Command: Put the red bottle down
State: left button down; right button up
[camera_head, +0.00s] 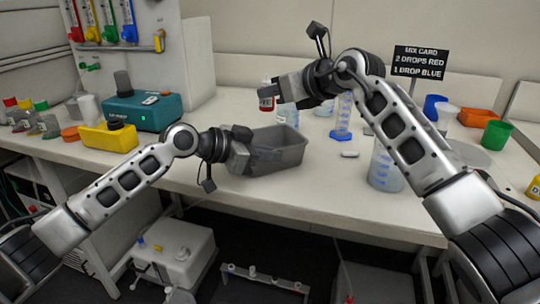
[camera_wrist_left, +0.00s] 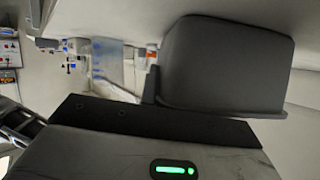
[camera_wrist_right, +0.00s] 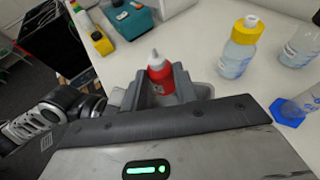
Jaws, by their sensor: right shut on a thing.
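The small red bottle (camera_head: 266,99) with a pale label is held in my right gripper (camera_head: 283,92), roughly upright, above the bench behind the grey bin. In the right wrist view the red bottle (camera_wrist_right: 160,75), with its white nozzle cap, sits between the fingers. Its base is hidden there, and I cannot tell its height above the bench. My left gripper (camera_head: 247,153) is at the left side of the grey bin (camera_head: 285,160). The bin (camera_wrist_left: 225,65) fills much of the left wrist view; the left finger gap is not clear.
A yellow-capped bottle (camera_wrist_right: 238,50) stands near the red one. A blue-based cylinder (camera_head: 341,132) and a clear beaker (camera_head: 384,170) stand to the right. A teal device (camera_head: 143,111) and a yellow box (camera_head: 108,137) are at left. Bench between bin and beaker is mostly clear.

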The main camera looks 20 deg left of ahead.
notch_tip(320, 180, down, 10)
jog(key=shift+r, duration=0.1)
dwell(0.4)
